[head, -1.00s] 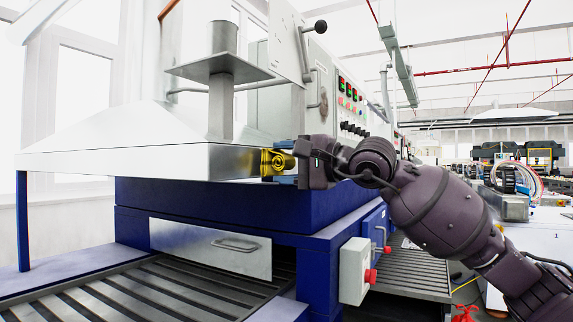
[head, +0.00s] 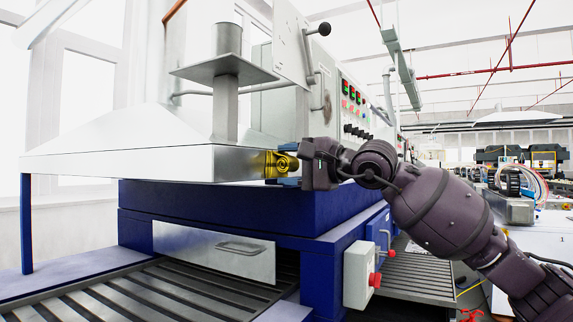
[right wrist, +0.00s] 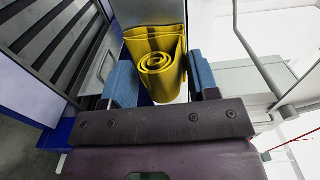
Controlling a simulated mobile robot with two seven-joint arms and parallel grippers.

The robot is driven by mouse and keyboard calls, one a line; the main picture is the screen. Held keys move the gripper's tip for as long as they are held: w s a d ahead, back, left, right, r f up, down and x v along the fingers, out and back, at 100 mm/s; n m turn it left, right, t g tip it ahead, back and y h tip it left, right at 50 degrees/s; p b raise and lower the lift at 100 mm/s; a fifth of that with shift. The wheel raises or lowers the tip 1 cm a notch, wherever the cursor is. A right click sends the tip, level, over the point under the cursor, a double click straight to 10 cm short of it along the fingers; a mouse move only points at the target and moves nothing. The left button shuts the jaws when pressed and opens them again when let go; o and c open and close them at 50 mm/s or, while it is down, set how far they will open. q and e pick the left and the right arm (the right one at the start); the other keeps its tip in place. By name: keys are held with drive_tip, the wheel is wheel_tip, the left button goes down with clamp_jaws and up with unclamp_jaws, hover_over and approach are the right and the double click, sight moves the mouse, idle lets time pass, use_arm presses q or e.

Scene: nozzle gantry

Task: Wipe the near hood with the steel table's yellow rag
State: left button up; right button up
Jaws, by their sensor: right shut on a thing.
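The yellow rag (head: 281,164) is a rolled bundle, and its spiral end shows in the right wrist view (right wrist: 157,62). My right gripper (head: 292,167) is shut on it, with a blue finger pad on each side of the roll. The near hood (head: 120,162) is the pale metal canopy with a straight lower rim, at the left and middle of the head view. The rag is at the right end of the rim, where the shiny side reflects yellow. I cannot tell if it touches the metal. My left gripper is not in view.
Below the hood stand a blue machine frame (head: 200,205), a steel drawer front (head: 213,250) and a slatted conveyor bed (head: 150,292). A grey control panel (head: 345,105) rises behind my right gripper. A grey box with a red button (head: 358,275) sticks out below my right arm.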

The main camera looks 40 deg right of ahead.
drive_tip(key=shift+w+d, duration=0.2)
drive_tip(key=shift+d, duration=0.4)
drive_tip(key=shift+w+d, duration=0.2)
drive_tip(key=shift+d, duration=0.35)
drive_tip(key=shift+w, duration=0.15)
drive_tip(key=shift+s+a, duration=0.25)
drive_tip(key=shift+a, duration=0.35)
drive_tip(key=shift+s+a, duration=0.25)
drive_tip(key=shift+a, duration=0.4)
drive_tip(key=shift+s+a, duration=0.25)
drive_tip(key=shift+a, duration=0.35)
